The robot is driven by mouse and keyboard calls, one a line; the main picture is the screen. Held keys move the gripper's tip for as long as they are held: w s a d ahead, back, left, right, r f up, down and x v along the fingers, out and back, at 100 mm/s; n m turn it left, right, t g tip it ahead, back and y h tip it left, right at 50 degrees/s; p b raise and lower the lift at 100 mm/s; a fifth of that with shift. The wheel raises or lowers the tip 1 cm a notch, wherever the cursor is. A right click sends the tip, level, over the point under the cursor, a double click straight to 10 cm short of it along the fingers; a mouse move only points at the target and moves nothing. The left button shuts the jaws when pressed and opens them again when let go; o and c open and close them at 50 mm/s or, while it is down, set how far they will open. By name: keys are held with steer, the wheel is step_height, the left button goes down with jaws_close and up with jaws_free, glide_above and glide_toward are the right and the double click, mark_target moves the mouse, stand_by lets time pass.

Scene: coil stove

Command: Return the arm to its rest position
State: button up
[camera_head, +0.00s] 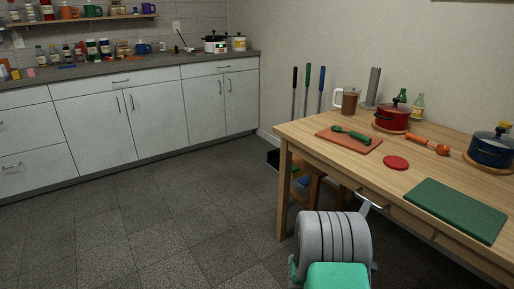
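A part of my own arm (335,240), a grey ribbed cylinder with a teal-green piece below it, shows at the bottom centre-right, in front of the table's near edge. My gripper's fingers cannot be made out in this view. Nothing can be seen held.
A wooden table (310,136) at right bears a red pot (392,117), blue pot (490,150), green board (455,209), orange board (348,141) and glass pitcher (349,101). White cabinets (150,120) line the back left. The dark tiled floor (170,220) is clear at left.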

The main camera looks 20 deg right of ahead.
step_height(320, 180, up, 12)
steer(key=w+a+m+g+y+p, duration=0.25)
steer(key=m+p, duration=0.35)
steer(key=p, duration=0.3)
steer(key=w+a+r+m+g+y+p, duration=0.1)
steer(key=a+r+y+p, duration=0.25)
steer(key=a, duration=0.25)
steer(key=a+r+m+y+p, duration=0.2)
steer(key=a+p, duration=0.2)
steer(key=a, duration=0.2)
steer(key=s+a+r+n+g+y+p, duration=0.1)
steer(key=s+a+r+y+p, duration=0.2)
steer(key=a, duration=0.6)
steer(key=s+a+r+n+g+y+p, duration=0.1)
steer(key=s+a+r+y+p, duration=0.2)
steer(key=a, duration=0.6)
steer(key=s+a+r+n+g+y+p, duration=0.1)
steer(key=s+a+r+y+p, duration=0.2)
steer(key=a, duration=0.7)
step_height(320, 180, up, 3)
steer(key=s+p, duration=0.2)
steer(key=shift+f+n+p, duration=0.2)
steer(key=shift+n+p, duration=0.15)
steer(key=shift+n, duration=0.05)
